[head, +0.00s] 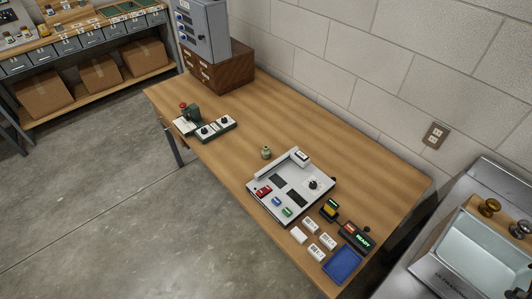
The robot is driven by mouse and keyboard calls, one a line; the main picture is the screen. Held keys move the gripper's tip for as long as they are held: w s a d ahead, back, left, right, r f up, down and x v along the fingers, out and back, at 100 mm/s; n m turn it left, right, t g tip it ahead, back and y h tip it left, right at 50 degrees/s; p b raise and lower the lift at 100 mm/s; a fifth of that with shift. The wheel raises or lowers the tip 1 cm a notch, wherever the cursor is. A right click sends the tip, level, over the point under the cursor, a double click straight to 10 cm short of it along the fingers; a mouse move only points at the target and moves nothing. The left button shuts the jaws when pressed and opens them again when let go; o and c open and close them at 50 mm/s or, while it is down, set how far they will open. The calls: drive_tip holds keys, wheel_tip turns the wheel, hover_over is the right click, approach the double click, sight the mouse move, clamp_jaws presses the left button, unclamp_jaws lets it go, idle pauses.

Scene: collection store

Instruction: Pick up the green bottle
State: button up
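A small green bottle (266,152) stands on the wooden table (240,125), near the middle of its top. It is just to the upper left of a grey control panel and appears apart from it. The bottle looks upright, with a slightly narrower top; it is too small to show more detail. My gripper is not in view.
The grey panel (290,188) with buttons and a dial stands beside the bottle. White cards (310,228), a blue tray (342,264) and a dark device (218,127) share the table. A wooden drawer cabinet (218,72) stands at the back. Table room left of the bottle is clear.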

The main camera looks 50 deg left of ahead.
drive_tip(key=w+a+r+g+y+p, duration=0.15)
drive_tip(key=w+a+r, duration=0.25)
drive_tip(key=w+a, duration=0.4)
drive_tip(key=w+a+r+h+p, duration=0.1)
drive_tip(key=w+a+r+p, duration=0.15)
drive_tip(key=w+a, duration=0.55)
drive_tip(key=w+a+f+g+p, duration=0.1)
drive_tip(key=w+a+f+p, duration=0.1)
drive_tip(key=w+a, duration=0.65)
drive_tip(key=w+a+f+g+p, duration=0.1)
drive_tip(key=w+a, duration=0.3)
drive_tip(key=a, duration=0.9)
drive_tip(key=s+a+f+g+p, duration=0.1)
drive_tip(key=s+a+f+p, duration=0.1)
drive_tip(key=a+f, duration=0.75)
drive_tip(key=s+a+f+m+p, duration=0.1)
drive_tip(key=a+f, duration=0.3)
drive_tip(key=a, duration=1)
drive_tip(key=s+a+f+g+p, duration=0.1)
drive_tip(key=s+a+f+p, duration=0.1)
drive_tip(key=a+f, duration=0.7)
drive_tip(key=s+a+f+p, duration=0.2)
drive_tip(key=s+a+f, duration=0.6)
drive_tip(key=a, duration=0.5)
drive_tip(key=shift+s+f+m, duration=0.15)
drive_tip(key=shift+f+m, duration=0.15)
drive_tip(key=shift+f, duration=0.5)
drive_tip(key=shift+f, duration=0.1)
